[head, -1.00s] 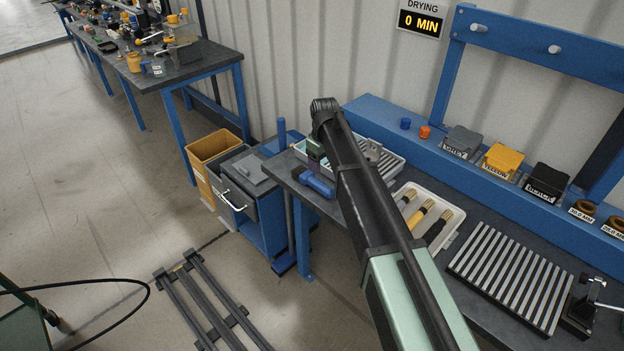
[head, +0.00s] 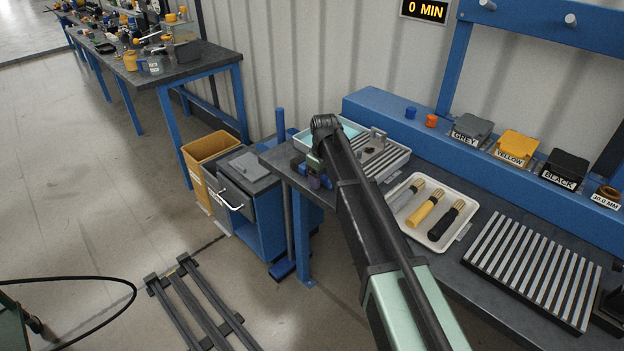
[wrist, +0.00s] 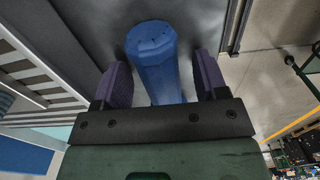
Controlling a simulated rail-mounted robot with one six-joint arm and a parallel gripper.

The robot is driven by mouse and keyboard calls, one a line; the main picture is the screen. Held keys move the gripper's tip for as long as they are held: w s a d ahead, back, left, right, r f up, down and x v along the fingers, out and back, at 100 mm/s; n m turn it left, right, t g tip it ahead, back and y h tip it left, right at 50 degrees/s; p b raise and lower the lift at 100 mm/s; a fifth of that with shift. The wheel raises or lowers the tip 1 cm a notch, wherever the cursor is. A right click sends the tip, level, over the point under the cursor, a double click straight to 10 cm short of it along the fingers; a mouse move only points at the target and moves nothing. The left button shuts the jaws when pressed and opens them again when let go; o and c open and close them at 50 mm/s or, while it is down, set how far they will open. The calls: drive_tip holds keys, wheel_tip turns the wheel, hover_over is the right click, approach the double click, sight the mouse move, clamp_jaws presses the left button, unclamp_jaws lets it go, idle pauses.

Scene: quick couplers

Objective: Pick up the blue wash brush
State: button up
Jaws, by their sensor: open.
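The blue wash brush (wrist: 153,48) shows in the wrist view as a thick blue handle with a faceted end. It lies between the two purple fingers of my gripper (wrist: 162,72), with a visible gap on each side. The fingers are open and not closed on it. In the head view my gripper (head: 316,180) is low at the near left corner of the workbench (head: 273,158), and it hides most or all of the brush there. The brush's far part is hidden behind the gripper body in the wrist view.
A wash tray (head: 398,156) with a ribbed rack stands just behind my gripper. A white tray (head: 466,207) holds grey, yellow and black brushes to the right. A slatted rack (head: 530,268) lies farther right. A blue cabinet (head: 258,222) and yellow bin (head: 205,148) stand left.

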drive_tip(key=shift+r, duration=0.1)
drive_tip(key=c, duration=1)
wheel_tip(320, 180, up, 20)
drive_tip(key=p, duration=2)
